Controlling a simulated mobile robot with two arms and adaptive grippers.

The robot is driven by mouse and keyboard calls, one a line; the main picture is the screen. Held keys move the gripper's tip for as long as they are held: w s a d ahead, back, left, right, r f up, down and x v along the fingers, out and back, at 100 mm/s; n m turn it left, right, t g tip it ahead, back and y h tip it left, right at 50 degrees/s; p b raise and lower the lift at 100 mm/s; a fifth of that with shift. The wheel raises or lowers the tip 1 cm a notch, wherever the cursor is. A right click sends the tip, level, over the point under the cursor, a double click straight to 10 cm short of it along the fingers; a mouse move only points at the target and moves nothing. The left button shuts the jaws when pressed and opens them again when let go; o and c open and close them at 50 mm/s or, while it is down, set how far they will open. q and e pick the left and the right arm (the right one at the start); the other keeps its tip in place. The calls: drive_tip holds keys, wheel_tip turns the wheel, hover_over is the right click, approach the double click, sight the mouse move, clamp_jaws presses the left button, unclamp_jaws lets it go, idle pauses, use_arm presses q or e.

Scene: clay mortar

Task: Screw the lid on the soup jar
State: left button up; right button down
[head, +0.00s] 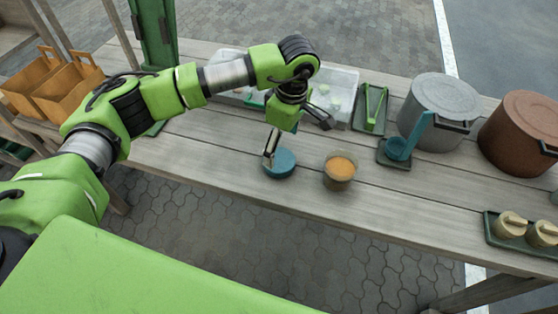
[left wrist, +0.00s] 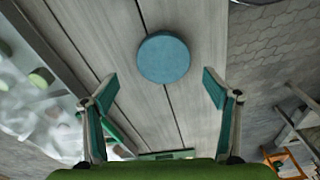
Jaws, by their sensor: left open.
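The blue round lid (head: 280,166) lies flat on the wooden table, left of the jar. It also shows in the left wrist view (left wrist: 164,57), just beyond and between my spread fingers. The soup jar (head: 340,170) stands upright and uncovered, with orange soup showing at its top. My left gripper (head: 295,137) is open and empty above the lid. One finger hangs in front of the lid's far edge in the head view; I cannot tell whether it touches. The jar is not clearly visible in the left wrist view. My right gripper is not in view.
A clear bin (head: 346,84) stands behind my gripper. Green tongs lie on a tray (head: 367,121). A blue ladle rests on a small dark tray (head: 392,157) near a grey pot (head: 439,107) and a brown pot (head: 521,132). The table's front edge is close to the lid and jar.

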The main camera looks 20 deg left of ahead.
sight(279, 159)
use_arm(q)
drive_tip(key=f, duration=0.2)
drive_tip(key=f+p, duration=0.1)
drive_tip(key=shift+s+a+f, duration=0.1)
drive_tip(key=shift+s+f, duration=0.2)
drive_tip(key=shift+f, duration=0.6)
drive_tip(key=c, duration=0.9)
